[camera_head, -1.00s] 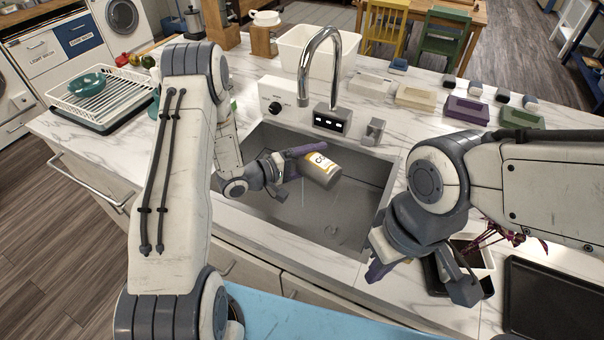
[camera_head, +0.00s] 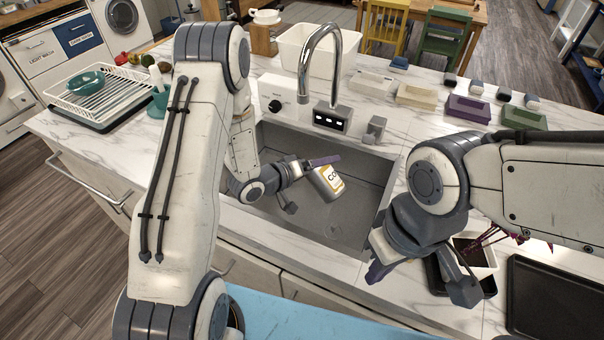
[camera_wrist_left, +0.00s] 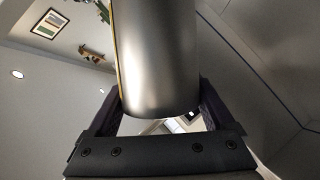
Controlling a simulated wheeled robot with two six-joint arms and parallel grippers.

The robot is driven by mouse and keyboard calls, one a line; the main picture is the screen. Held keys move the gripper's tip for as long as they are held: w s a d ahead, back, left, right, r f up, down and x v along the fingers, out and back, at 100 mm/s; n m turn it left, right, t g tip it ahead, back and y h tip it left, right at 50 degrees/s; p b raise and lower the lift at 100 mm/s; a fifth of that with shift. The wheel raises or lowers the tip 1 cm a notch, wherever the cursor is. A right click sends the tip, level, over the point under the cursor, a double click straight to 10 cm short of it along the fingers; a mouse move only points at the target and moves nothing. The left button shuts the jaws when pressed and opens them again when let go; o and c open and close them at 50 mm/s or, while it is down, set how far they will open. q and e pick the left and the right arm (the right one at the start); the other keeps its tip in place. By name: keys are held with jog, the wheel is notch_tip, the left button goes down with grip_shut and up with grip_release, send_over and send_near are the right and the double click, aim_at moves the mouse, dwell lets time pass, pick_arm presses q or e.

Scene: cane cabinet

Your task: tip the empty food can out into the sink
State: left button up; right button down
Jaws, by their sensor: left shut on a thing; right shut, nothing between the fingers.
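The food can (camera_head: 329,182), metal with a white and orange label, is held tilted over the sink (camera_head: 372,185). My left gripper (camera_head: 309,183) is shut on it, with fingers on either side of the can. In the left wrist view the can's bare metal side (camera_wrist_left: 157,60) fills the middle, between the dark fingers. The can's opening and inside are hidden. The sink floor below looks bare where it shows. My right gripper (camera_head: 422,284) is shut and empty, in front of the sink's right front corner.
A chrome faucet (camera_head: 318,70) arches behind the sink. A white box with a knob (camera_head: 282,91) and a white tub (camera_head: 300,48) stand behind. A dish rack (camera_head: 95,95) is at left. Dark trays (camera_head: 555,295) and a planter lie at right.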

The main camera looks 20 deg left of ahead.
aim_at(339, 179)
pick_arm(q)
jog(key=shift+s+d+f+m+b, duration=0.1)
jog(key=shift+d+f+m+b, duration=0.1)
jog(key=shift+f+m+b, duration=0.25)
jog(key=shift+d+r+m+y+p, duration=0.2)
jog(key=shift+r+m+y+p, duration=0.25)
jog(key=shift+r, duration=0.15)
jog(key=d+m+b, duration=0.1)
jog(key=s+d+m+y+b, duration=0.1)
jog(key=d+b, duration=0.1)
jog(key=s+d+m+t+y+b, duration=0.1)
jog(key=shift+s+d+f+m+b, duration=0.1)
jog(key=shift+d+f+m+b, duration=0.1)
jog(key=shift+m+b, duration=0.2)
jog(key=shift+d+r+m+t+y, duration=0.25)
jog(key=shift+m+t+y, duration=0.05)
jog(key=shift+y, duration=0.05)
jog(key=shift+s+d+r, duration=0.15)
jog(key=shift+s+r, duration=0.05)
jog(key=shift+s+d+r+m, duration=0.15)
jog(key=shift+r+m, duration=0.1)
jog(key=shift+m, duration=0.15)
jog(key=shift+d+y+p, duration=0.15)
jog(key=shift+y+p, duration=0.2)
jog(key=shift+y, duration=0.15)
